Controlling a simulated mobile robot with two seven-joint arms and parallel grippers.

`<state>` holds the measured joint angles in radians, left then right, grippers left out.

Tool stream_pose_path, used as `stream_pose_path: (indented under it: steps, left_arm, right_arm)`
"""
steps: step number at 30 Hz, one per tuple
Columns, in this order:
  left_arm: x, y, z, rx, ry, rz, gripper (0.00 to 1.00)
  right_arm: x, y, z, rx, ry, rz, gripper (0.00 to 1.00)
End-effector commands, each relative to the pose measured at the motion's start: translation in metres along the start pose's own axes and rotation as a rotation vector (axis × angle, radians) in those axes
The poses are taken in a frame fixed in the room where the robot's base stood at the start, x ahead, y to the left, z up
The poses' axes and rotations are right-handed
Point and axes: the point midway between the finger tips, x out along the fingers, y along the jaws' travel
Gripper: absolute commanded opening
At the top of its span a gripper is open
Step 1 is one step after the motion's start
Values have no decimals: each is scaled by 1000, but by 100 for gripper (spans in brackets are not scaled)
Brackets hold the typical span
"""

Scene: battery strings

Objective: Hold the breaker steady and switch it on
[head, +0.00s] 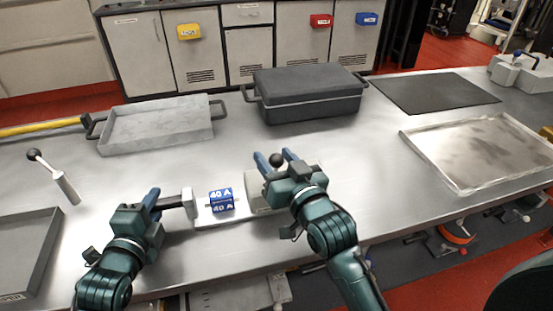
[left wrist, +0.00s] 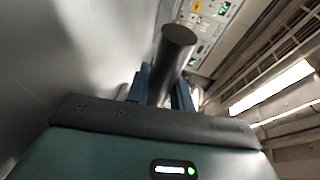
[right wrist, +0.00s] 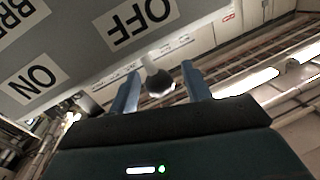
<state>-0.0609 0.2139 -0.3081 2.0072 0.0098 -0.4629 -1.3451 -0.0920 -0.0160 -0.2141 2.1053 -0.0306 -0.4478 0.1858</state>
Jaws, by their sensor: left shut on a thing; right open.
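The breaker is a pale box (head: 258,191) on a light base plate, partly hidden behind my right gripper. A blue 40 A block (head: 221,199) sits on the same base. My left gripper (head: 160,203) is shut on the dark round handle (left wrist: 176,42) at the base's left end. My right gripper (head: 275,156) is open, its blue fingers on either side of the breaker lever's black ball knob (right wrist: 160,83), with gaps visible. In the right wrist view the knob is nearer the OFF label (right wrist: 137,23) than the ON label (right wrist: 32,84).
A grey tray (head: 158,127) and a dark lidded case (head: 305,97) stand behind the breaker. A black mat (head: 433,93) and a shallow metal tray (head: 485,150) lie at the right. A ball-ended lever (head: 55,177) and another tray (head: 22,250) are at the left.

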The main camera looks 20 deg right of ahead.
Motion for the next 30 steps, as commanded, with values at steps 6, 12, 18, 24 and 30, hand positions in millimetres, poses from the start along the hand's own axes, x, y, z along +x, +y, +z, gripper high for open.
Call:
stream_pose_path:
  steps: [6, 12, 18, 24, 30]
  left_arm:
    - [0, 11, -2, -5, 3, 27, 0]
    - [0, 11, -2, -5, 3, 27, 0]
    - [0, 11, -2, -5, 3, 27, 0]
    - [0, 11, -2, -4, 3, 27, 0]
    - [0, 11, -2, -4, 2, 27, 0]
  right_arm:
    - [0, 0, 1, 0, 0, 0, 37]
    - [0, 0, 1, 0, 0, 0, 20]
    - [-1, 0, 1, 0, 0, -1, 4]
    - [-1, 0, 1, 0, 0, -1, 0]
    - [-4, 16, -2, -6, -1, 2, 0]
